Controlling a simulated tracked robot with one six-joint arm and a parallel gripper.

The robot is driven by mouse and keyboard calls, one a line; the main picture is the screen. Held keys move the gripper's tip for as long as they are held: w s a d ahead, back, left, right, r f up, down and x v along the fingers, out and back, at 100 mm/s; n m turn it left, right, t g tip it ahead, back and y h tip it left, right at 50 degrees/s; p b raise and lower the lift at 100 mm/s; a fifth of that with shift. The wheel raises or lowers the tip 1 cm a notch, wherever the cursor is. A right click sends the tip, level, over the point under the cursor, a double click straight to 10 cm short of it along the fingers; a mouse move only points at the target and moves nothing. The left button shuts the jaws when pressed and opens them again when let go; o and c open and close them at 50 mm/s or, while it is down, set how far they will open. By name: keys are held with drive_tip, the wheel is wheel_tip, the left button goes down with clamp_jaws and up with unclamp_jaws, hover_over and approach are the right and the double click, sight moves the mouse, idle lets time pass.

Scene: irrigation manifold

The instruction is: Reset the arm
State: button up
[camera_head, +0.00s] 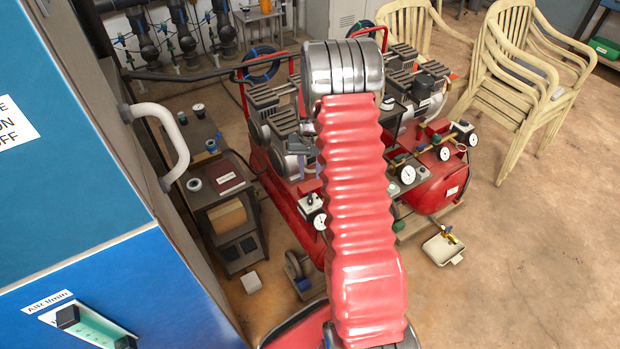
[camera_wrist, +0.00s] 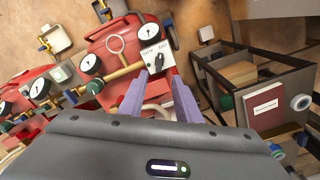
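My arm, in a red ribbed sleeve (camera_head: 362,220), rises through the middle of the head view to a silver ribbed joint (camera_head: 343,70) and stretches out over the compressors. In the wrist view my gripper (camera_wrist: 160,76) shows two purple-grey fingers spread apart with nothing held between them. Beyond the fingertips are a white switch plate with a dark knob (camera_wrist: 156,56) and a red compressor tank (camera_wrist: 112,42). I cannot tell the exact gap to them. In the head view the arm hides much of what lies behind it.
A blue cabinet (camera_head: 70,140) with a white handle stands close on the left. A dark shelf cart (camera_head: 228,200) is left of the arm. Red compressors with gauges (camera_head: 437,185) flank it. Stacked cream chairs (camera_head: 515,80) stand right. A small tray (camera_head: 443,250) lies on open floor.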

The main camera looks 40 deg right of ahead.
drive_tip(key=shift+r, duration=0.1)
idle(0.6)
drive_tip(key=s+a+r+n+t, duration=0.2)
drive_tip(key=s+a+r+n, duration=0.1)
drive_tip(key=s+a+r, duration=1)
drive_tip(key=s+a+r+n+t, duration=0.3)
drive_tip(key=s+a+r, duration=1)
drive_tip(key=r, duration=0.6)
drive_tip(key=shift+s+a+r+n+t, duration=0.3)
drive_tip(key=shift+a+r+n, duration=0.1)
drive_tip(key=shift+a, duration=0.25)
idle(0.5)
